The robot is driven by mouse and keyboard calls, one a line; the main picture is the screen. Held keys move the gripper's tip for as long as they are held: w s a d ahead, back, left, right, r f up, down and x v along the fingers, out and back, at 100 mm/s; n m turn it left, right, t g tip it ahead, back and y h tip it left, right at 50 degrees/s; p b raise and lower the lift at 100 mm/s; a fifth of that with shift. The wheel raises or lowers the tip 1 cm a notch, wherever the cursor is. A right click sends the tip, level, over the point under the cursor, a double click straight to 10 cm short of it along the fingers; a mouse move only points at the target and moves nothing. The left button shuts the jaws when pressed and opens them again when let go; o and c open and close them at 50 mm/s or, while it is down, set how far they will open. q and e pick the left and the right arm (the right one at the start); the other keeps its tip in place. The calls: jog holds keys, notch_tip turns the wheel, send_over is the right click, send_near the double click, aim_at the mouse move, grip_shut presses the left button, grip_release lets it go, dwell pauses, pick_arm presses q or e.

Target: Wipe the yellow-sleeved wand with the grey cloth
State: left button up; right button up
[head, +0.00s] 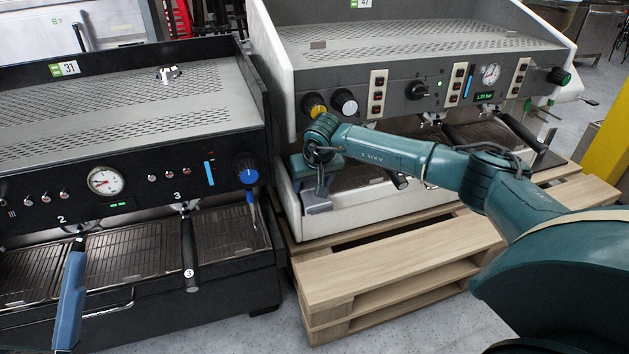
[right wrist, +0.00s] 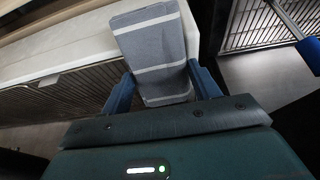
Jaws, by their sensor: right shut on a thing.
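My right gripper (head: 314,190) is at the left front corner of the grey and white machine, below its yellow knob. In the right wrist view its two blue fingers (right wrist: 162,82) are closed on the grey cloth (right wrist: 150,45), which has pale stripes and reaches out past the fingertips. A grey bit of the cloth (head: 317,203) also shows under the gripper in the head view. I do not see the yellow-sleeved wand in either view; my gripper and forearm cover the area below the yellow knob. My left gripper is not in view.
The black machine (head: 120,190) stands at the left, with a blue-sleeved wand (head: 250,193) close to my right gripper; its blue sleeve (right wrist: 311,54) shows in the right wrist view. The grey and white machine (head: 420,45) rests on a wooden pallet (head: 400,258).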

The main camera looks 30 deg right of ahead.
aim_at(307, 192)
jog(key=shift+d+r, duration=0.25)
jog(key=shift+d, duration=0.6)
jog(key=shift+w+a, duration=0.15)
jog(key=shift+a, duration=0.6)
jog(key=shift+w+a, duration=0.15)
jog(key=shift+a, duration=0.6)
jog(key=shift+a+p, duration=0.1)
jog(key=shift+p, duration=0.2)
jog(key=shift+s+a, duration=0.1)
jog(key=shift+s, duration=0.15)
jog(key=shift+s+a+p, duration=0.15)
jog(key=shift+s+p, duration=0.35)
jog(key=shift+s+a+p, duration=0.15)
jog(key=shift+s+p, duration=0.3)
jog(key=shift+s, duration=0.05)
jog(key=shift+c, duration=1.1)
jog(key=shift+s+f+p, duration=0.1)
jog(key=shift+s+p, duration=0.65)
jog(key=shift+s, duration=0.65)
jog(key=shift+s+a+f+p, duration=0.1)
jog(key=shift+s+a+p, duration=0.15)
jog(key=shift+s, duration=0.55)
jog(key=shift+s+a+r+p, duration=0.1)
jog(key=shift+s+p, duration=0.3)
jog(key=shift+s, duration=0.35)
jog(key=shift+s+a+f+p, duration=0.1)
jog(key=shift+s+a+p, duration=0.15)
jog(key=shift+s, duration=0.55)
jog(key=shift+d, duration=0.1)
